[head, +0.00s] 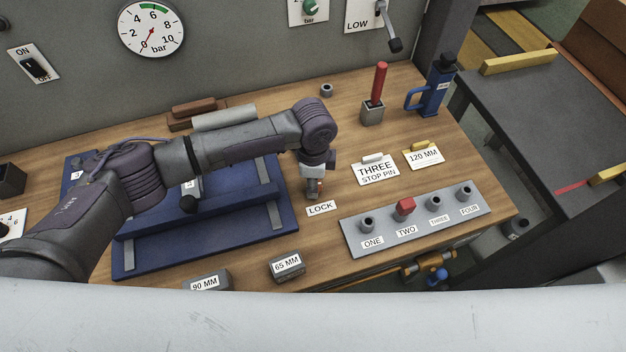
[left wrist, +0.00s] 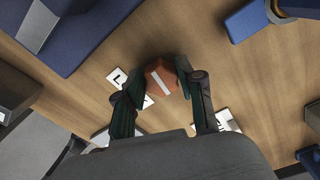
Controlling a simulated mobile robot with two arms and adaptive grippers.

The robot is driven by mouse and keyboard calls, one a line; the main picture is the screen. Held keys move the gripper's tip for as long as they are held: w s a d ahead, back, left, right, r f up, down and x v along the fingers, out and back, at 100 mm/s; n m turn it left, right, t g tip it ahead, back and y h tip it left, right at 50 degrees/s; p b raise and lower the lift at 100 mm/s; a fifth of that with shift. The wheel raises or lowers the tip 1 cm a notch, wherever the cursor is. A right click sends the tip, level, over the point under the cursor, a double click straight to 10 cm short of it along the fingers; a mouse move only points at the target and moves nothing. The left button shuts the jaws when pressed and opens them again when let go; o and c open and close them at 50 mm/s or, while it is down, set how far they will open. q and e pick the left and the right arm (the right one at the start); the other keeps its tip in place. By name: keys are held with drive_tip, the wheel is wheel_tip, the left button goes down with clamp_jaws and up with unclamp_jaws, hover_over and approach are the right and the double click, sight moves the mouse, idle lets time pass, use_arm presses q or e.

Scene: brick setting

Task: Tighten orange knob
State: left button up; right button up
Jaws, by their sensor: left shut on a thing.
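The orange knob (left wrist: 158,78) has a white stripe across its top and sits on the wooden bench, beside the LOCK label (head: 321,208). My left gripper (head: 314,188) reaches down from above over the knob. In the left wrist view the two fingers of the left gripper (left wrist: 162,84) stand on either side of the knob and are shut on it. My right gripper is in neither view.
The blue fixture (head: 205,255) lies left of the knob under my arm. A grey peg plate (head: 380,246) with a red cap (head: 405,206) is to the right. Label cards (head: 376,170) and a red-handled lever (head: 379,80) stand behind. Marked blocks (head: 287,266) sit near the front edge.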

use_arm(q)
drive_tip(key=m, duration=0.2)
drive_tip(key=shift+m+p, duration=0.3)
drive_tip(key=shift+m, duration=0.1)
drive_tip(key=m, duration=0.2)
drive_tip(key=shift+w+d+m, duration=0.1)
drive_tip(key=shift+m, duration=0.3)
drive_tip(key=m, duration=0.5)
drive_tip(key=shift+w, duration=0.1)
drive_tip(key=m, duration=0.5)
drive_tip(key=shift+d+m, duration=0.15)
drive_tip(key=shift+m, duration=0.25)
drive_tip(key=m+b, duration=0.1)
drive_tip(key=m, duration=0.4)
drive_tip(key=shift+d+b, duration=0.1)
drive_tip(key=shift+b, duration=0.2)
drive_tip(key=shift+m, duration=0.4)
drive_tip(key=o, duration=1.1)
drive_tip(key=shift+o, duration=0.2)
